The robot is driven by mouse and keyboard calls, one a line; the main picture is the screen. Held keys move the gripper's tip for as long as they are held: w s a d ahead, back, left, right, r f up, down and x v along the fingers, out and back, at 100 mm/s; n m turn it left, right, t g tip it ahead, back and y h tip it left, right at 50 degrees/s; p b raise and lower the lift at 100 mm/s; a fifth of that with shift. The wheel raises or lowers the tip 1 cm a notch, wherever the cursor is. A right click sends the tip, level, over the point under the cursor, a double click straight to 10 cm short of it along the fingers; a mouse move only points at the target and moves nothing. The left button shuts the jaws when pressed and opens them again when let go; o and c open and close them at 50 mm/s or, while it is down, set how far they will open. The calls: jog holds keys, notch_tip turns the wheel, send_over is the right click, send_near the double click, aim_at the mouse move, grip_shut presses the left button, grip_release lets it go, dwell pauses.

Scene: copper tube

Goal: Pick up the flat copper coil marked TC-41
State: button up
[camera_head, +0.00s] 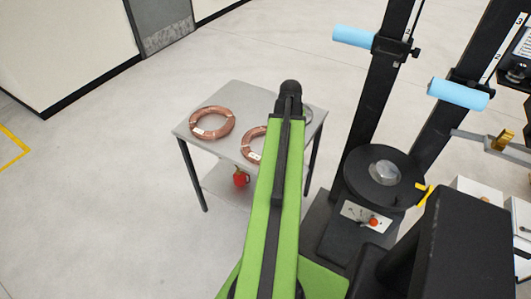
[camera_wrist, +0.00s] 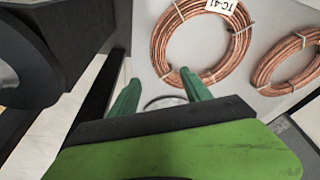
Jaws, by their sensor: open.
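The flat copper coil marked TC-41 (camera_wrist: 161,42) lies on a grey table top in the wrist view, its white label at the top of the ring. My gripper (camera_wrist: 162,88) is open and empty, with two green fingertips just below and left of the coil's lower edge; one overlaps that edge in the picture. I cannot tell the height between them. In the head view the middle coil (camera_head: 246,144), partly hidden by my green arm, appears to be this one; its label is unreadable there. My gripper is not visible in that view.
A second copper coil (camera_wrist: 266,72) lies close beside it, also seen in the head view (camera_head: 228,128). A thin grey ring (camera_wrist: 158,99) lies near my fingers. A red object (camera_head: 240,179) is on the table's lower shelf. A black stand (camera_head: 385,178) rises right of the table (camera_head: 238,92).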

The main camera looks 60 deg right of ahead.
jog(key=b+x, duration=0.8)
jog(key=x, duration=0.2)
jog(key=shift+s+d+f+b, duration=0.1)
jog(key=shift+f+b, duration=0.3)
jog(key=shift+r, duration=0.2)
grip_shut()
dwell(0.7)
